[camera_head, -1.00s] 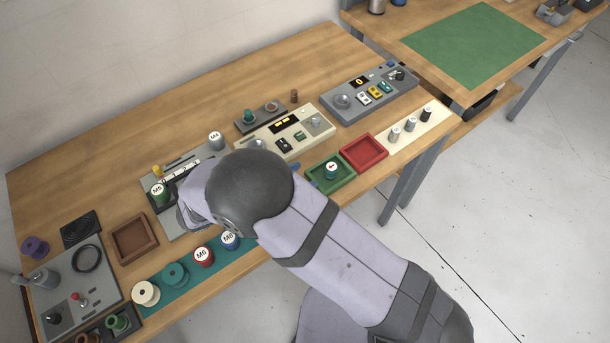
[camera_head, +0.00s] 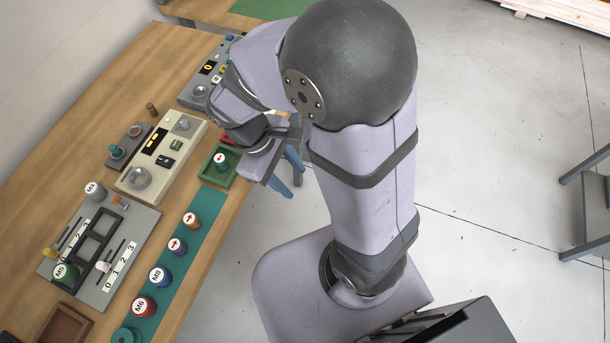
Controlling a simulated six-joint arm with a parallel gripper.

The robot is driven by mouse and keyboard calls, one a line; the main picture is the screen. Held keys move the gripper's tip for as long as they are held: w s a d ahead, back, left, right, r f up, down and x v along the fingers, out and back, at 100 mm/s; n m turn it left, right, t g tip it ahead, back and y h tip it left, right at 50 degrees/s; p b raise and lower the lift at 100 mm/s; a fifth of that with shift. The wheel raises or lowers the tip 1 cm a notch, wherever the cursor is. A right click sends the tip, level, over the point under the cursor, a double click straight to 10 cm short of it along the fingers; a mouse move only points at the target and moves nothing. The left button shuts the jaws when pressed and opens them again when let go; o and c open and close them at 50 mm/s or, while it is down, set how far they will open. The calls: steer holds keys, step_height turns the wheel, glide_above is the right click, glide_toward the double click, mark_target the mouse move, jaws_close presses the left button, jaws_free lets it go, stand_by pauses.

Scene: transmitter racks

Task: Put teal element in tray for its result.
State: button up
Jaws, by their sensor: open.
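A teal element (camera_head: 221,162) with a white top and a red mark stands upright in the green tray (camera_head: 207,176). Another small teal piece (camera_head: 116,152) sits on the dark grey block behind the cream meter. Part of the red tray (camera_head: 228,139) shows just beyond the green one; my arm hides the rest. My gripper (camera_head: 296,184) has blue fingers that are apart and point down, with nothing seen between them. It is right of the green tray, past the table's front edge in the picture.
The cream meter (camera_head: 165,155) and a grey slotted panel (camera_head: 135,245) stand behind. A brown tray (camera_head: 62,325) is at lower left.

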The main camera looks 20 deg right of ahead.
steer(key=d+m+y, duration=0.1)
steer(key=m, duration=0.1)
steer(key=s+m+t+y, duration=0.1)
steer(key=m, duration=0.2)
steer(key=s+d+r+m+y, duration=0.1)
steer(key=m, duration=0.2)
steer(key=shift+s+d+t+y, duration=0.15)
steer(key=shift+d+t+y, duration=0.15)
